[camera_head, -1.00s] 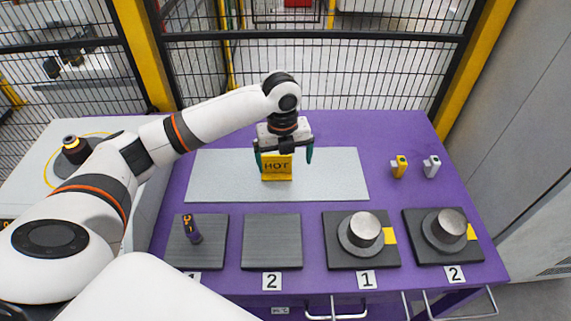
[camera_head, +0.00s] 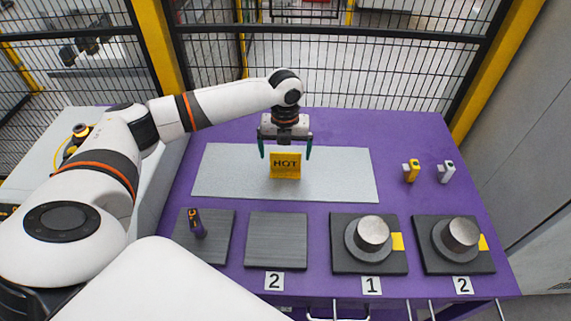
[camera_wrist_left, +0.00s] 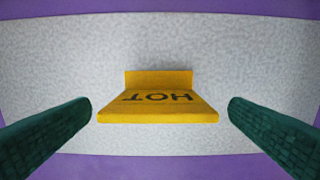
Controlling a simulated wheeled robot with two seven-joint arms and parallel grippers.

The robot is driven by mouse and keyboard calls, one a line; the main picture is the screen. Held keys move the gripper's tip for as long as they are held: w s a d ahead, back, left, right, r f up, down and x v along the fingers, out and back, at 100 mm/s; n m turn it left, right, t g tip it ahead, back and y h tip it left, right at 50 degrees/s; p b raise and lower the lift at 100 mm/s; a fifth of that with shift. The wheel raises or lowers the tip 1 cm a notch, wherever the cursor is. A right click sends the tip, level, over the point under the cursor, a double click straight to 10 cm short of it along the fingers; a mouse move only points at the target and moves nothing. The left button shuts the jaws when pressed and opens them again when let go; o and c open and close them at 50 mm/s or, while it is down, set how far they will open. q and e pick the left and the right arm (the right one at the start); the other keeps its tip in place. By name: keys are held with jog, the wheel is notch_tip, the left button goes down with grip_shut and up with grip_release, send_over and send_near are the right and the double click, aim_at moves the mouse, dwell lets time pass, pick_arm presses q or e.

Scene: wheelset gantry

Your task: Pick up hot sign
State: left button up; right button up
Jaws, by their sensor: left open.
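The yellow hot sign (camera_head: 285,166) with dark "HOT" lettering stands upright on the light grey mat (camera_head: 225,177) on the purple table. It also shows in the left wrist view (camera_wrist_left: 158,105), centred between the fingers. My left gripper (camera_head: 285,153) is open above the sign, pointing down. Its two dark green fingers stand on either side of the sign with a gap on each side. In the left wrist view my left gripper (camera_wrist_left: 160,112) is not touching the sign. My right gripper is not in view.
Yellow (camera_head: 411,171) and white (camera_head: 446,172) small items stand at right. A black mesh fence (camera_head: 350,75) runs behind.

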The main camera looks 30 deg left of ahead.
aim_at(285, 153)
pick_arm(q)
notch_tip(285, 153, down, 3)
jog(key=shift+f, duration=0.2)
jog(key=shift+c, duration=0.2)
jog(key=c, duration=1)
jog(key=shift+r, duration=0.1)
